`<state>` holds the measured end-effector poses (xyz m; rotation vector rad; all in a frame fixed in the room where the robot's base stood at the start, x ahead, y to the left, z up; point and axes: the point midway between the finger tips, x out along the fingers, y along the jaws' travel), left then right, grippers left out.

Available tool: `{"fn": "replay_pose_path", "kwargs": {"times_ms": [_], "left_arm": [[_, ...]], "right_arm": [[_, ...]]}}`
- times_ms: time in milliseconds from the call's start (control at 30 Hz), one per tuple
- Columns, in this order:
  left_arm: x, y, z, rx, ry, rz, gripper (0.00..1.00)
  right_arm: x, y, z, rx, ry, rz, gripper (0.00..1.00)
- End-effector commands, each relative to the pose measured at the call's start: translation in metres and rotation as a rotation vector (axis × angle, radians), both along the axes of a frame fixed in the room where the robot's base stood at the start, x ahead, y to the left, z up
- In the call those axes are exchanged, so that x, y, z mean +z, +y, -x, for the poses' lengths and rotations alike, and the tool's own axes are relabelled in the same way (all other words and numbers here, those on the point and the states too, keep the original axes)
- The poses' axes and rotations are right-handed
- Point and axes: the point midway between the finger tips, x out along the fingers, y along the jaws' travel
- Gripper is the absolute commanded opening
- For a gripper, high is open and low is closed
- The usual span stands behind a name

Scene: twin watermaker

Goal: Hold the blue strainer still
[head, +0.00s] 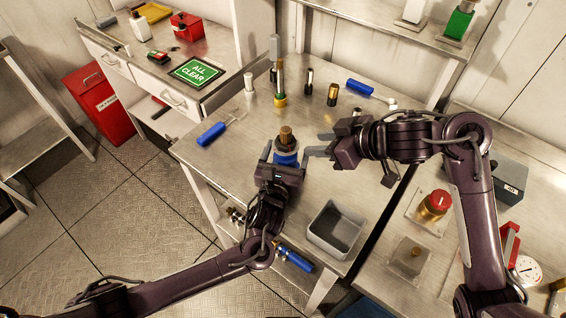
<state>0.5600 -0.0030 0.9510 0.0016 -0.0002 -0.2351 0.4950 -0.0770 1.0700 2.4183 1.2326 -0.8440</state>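The blue strainer (286,158) stands upright on the metal bench, with a brown cylindrical top. My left gripper (285,155) is at its near side, with one finger to the left of the blue body and one to the right. The fingers look spread wide, and I see no clear contact; the strainer's lower part is hidden behind this gripper. My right gripper (318,144) is open and empty just right of the strainer, its fingers pointing left towards it.
A grey open bin (336,232) stands at the bench's front right. A blue-handled tool (212,133), a tall yellow-based part (280,98) and several small cylinders stand or lie farther back. The bench left of the strainer is mostly clear.

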Motion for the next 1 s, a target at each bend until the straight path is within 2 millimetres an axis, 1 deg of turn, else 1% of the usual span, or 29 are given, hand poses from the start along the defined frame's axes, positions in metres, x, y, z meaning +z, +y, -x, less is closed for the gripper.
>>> {"fn": "replay_pose_path", "kwargs": {"times_ms": [100, 367, 467, 900, 933, 1000], "left_arm": [[0.0002, -0.0018, -0.0066, -0.001, 0.000, 0.000, 0.78], [-0.0001, -0.0019, -0.0077, -0.001, 0.001, 0.001, 0.78], [-0.0001, -0.0019, -0.0076, -0.001, 0.001, 0.001, 0.68], [-0.0001, -0.0017, -0.0074, -0.001, 0.001, 0.001, 0.10], [-0.0001, -0.0016, -0.0073, -0.001, 0.001, 0.001, 0.51], [-0.0001, -0.0016, -0.0073, 0.000, 0.001, 0.001, 0.42]], "right_arm": [[0.0000, 0.0000, 0.0000, 0.000, 0.000, 0.000, 0.36], [0.0000, 0.0000, 0.0000, 0.000, 0.000, 0.000, 0.36], [0.0000, 0.0000, 0.0000, 0.000, 0.000, 0.000, 0.36], [0.0000, 0.0000, 0.0000, 0.000, 0.000, 0.000, 0.36], [0.0000, 0.0000, 0.0000, 0.000, 0.000, 0.000, 0.36], [0.0000, 0.0000, 0.0000, 0.000, 0.000, 0.000, 0.36]]}}
